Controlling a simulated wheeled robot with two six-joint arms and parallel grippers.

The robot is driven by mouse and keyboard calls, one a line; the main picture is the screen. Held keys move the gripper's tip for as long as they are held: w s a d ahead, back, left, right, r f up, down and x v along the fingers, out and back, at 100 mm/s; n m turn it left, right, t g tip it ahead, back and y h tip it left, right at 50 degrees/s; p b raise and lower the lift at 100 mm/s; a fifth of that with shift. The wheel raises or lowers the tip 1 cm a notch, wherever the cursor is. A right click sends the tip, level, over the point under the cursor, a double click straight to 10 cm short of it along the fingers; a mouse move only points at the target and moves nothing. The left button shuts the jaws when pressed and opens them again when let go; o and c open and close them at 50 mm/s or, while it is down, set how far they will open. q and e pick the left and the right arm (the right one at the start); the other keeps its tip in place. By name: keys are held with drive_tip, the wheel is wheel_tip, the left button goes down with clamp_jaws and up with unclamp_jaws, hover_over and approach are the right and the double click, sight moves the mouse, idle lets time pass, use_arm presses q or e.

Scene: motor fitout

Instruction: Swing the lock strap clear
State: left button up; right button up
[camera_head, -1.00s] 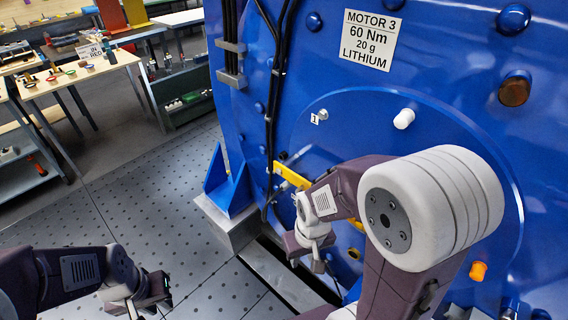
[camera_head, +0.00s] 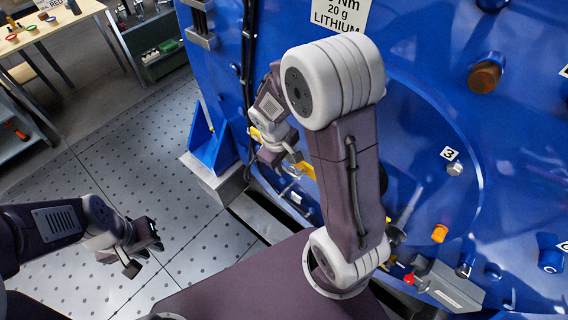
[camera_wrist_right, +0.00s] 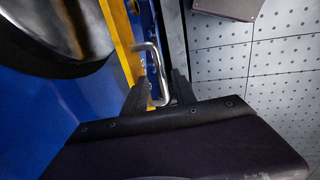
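The yellow lock strap (camera_head: 305,170) is on the blue motor face, partly hidden by my right arm. In the right wrist view the yellow strap (camera_wrist_right: 122,42) runs along the left of a bent metal handle (camera_wrist_right: 157,68). My right gripper (camera_wrist_right: 159,84) has its fingers apart on either side of the handle, with gaps showing; in the head view the right gripper (camera_head: 286,163) is beside the strap. Contact cannot be told. My left gripper (camera_head: 143,252) is open and empty above the floor at the lower left.
A blue bracket (camera_head: 211,140) on a grey block stands left of the motor. Posts, an orange knob (camera_head: 439,233) and a grey box (camera_head: 450,287) stick out at the right. Workbenches stand at the upper left. The perforated floor (camera_head: 130,150) is clear.

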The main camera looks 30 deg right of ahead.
drive_tip(key=shift+s+a+f, duration=0.1)
drive_tip(key=shift+f, duration=0.1)
clamp_jaws()
idle(1.3)
